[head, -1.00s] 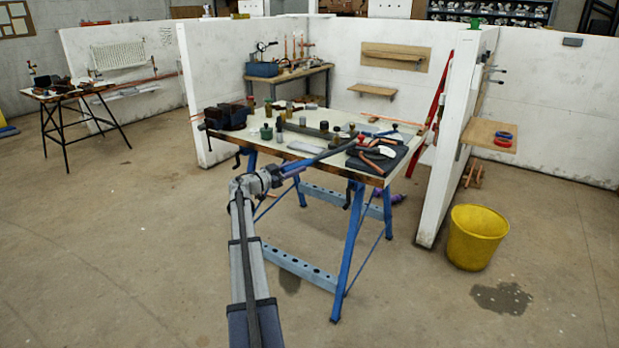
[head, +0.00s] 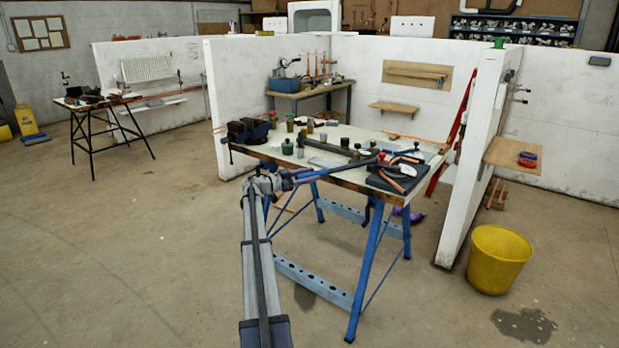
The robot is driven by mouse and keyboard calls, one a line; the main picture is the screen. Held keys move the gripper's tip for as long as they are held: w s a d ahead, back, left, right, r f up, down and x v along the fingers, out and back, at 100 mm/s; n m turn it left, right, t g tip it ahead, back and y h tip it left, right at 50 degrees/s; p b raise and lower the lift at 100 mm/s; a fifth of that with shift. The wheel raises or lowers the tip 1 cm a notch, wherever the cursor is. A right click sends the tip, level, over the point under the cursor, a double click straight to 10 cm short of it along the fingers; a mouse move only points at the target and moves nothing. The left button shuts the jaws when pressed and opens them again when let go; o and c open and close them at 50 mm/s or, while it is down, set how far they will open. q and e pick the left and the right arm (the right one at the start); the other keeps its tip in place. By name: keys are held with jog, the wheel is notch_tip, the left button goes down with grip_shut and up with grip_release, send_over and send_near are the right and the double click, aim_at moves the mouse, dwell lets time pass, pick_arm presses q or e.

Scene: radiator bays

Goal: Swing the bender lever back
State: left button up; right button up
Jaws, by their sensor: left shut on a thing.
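The bender lever (head: 338,168) is a long blue-grey bar. It reaches from the bender's tools on the workbench (head: 335,178) out over the front edge toward the lower left. My left gripper (head: 287,180) is shut on the lever's outer end, just in front of the bench. The gripper's fingers are small here and partly merge with the bar. The bender body lies among other items near the lever's inner end, and I cannot make out its shape clearly. My right gripper is not in view.
A white partition (head: 475,160) and yellow bucket (head: 498,260) stand to the right.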

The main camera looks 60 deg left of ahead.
pick_arm(q)
jog(key=o, duration=0.4)
jog(key=shift+w+a+f, duration=0.1)
jog(key=shift+w, duration=0.05)
jog(key=shift+c, duration=0.2)
jog(key=s+a, duration=0.1)
jog(key=s, duration=0.6)
jog(key=shift+s, duration=0.35)
jog(key=shift+s+a, duration=0.1)
jog(key=shift+s, duration=0.05)
